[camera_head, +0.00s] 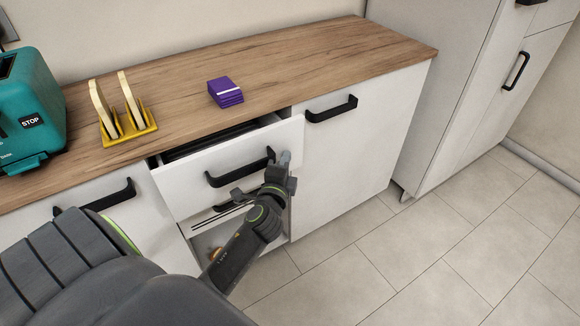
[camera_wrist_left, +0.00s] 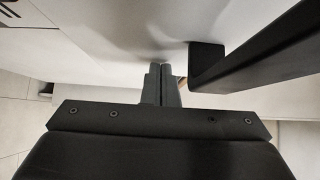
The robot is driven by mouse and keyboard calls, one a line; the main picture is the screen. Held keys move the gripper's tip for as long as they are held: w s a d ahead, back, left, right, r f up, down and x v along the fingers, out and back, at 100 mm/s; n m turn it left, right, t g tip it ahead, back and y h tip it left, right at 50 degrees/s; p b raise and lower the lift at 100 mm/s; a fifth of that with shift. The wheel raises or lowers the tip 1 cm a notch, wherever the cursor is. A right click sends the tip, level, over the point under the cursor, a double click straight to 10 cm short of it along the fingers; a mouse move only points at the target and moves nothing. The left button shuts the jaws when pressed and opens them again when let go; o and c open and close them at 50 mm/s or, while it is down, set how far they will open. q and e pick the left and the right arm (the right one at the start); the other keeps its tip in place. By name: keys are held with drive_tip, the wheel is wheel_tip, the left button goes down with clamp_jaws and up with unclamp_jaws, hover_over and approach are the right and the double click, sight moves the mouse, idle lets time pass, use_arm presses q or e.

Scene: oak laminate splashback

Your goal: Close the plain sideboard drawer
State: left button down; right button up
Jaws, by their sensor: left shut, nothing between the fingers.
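The white drawer (camera_head: 192,182) in the sideboard stands partly open, with a dark gap showing behind its front. It has a black bar handle (camera_head: 240,172). My left gripper (camera_head: 284,160) is shut and empty at the right end of the drawer front, just right of the handle. In the left wrist view the shut fingertips (camera_wrist_left: 161,70) are at the white drawer front, beside the black handle (camera_wrist_left: 255,50). They look very close to it or touching; I cannot tell which. My right gripper is not in view.
The oak worktop (camera_head: 300,62) holds a teal toaster-like appliance (camera_head: 30,105), a yellow rack (camera_head: 128,125) with bread slices and a purple stack (camera_head: 225,92). A cupboard door (camera_head: 350,150) adjoins on the right. Tiled floor (camera_head: 440,250) is clear at front right.

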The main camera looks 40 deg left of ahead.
use_arm(q)
drive_tip(key=w+a, duration=0.1)
drive_tip(key=a, duration=0.3)
drive_tip(key=w+a, duration=0.1)
drive_tip(key=a, duration=0.1)
drive_tip(key=shift+w+a+b, duration=0.2)
drive_tip(key=shift+w+b, duration=0.1)
drive_tip(key=shift+b, duration=0.05)
drive_tip(key=shift+w+r, duration=0.1)
drive_tip(key=shift+r, duration=0.2)
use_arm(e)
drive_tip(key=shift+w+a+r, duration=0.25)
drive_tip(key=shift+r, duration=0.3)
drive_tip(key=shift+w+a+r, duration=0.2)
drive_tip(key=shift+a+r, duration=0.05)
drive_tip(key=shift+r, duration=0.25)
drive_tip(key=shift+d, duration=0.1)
